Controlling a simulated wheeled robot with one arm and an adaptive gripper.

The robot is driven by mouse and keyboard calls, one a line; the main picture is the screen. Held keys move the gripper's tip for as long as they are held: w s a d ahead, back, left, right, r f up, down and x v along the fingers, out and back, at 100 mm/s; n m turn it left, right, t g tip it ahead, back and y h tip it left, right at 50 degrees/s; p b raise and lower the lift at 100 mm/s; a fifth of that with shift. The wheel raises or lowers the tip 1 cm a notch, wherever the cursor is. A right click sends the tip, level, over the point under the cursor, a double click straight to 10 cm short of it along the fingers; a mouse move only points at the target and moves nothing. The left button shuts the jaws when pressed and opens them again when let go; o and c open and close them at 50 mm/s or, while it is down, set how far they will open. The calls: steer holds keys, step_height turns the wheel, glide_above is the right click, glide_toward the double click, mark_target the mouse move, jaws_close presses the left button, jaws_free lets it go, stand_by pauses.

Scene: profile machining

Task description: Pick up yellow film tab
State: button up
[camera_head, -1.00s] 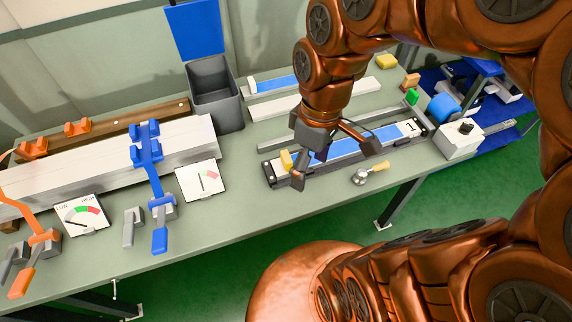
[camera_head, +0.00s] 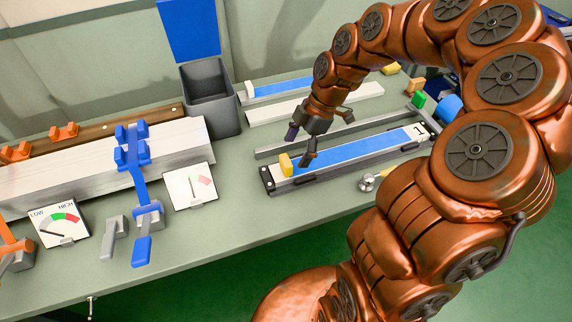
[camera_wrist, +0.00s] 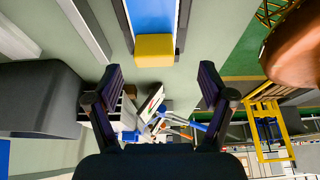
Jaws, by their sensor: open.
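The yellow film tab (camera_head: 285,164) stands at the left end of a blue-filmed profile (camera_head: 350,150) that lies in a dark fixture on the bench. In the wrist view the yellow tab (camera_wrist: 154,50) is upper centre, at the end of the blue strip (camera_wrist: 152,14). My gripper (camera_head: 300,147) is open and empty, above and close to the tab end of the profile. In the wrist view its two fingers (camera_wrist: 160,90) are spread wide, with the tab beyond them and not between the tips. I cannot tell the exact height gap.
A dark grey bin (camera_head: 210,98) stands behind and left. A blue clamp (camera_head: 138,165) holds pale profiles at left. A gauge card (camera_head: 190,186) lies nearer. Another blue-filmed profile (camera_head: 283,88) lies at the back. The bench front by the fixture is mostly clear.

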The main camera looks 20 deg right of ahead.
mark_target(287, 159)
steer(key=shift+w+a+p+x, duration=0.2)
steer(key=shift+p+x, duration=0.3)
steer(key=shift+x, duration=0.65)
steer(key=shift+w+a+p+x, duration=0.15)
steer(key=shift+p+x, duration=0.35)
steer(key=shift+x, duration=0.7)
steer(key=shift+a+f, duration=0.15)
steer(key=shift+f, duration=0.35)
steer(key=shift+c, duration=0.4)
steer(key=c, duration=1)
steer(key=shift+o, duration=0.2)
steer(key=shift+w+r, duration=0.1)
steer(key=shift+r, duration=0.05)
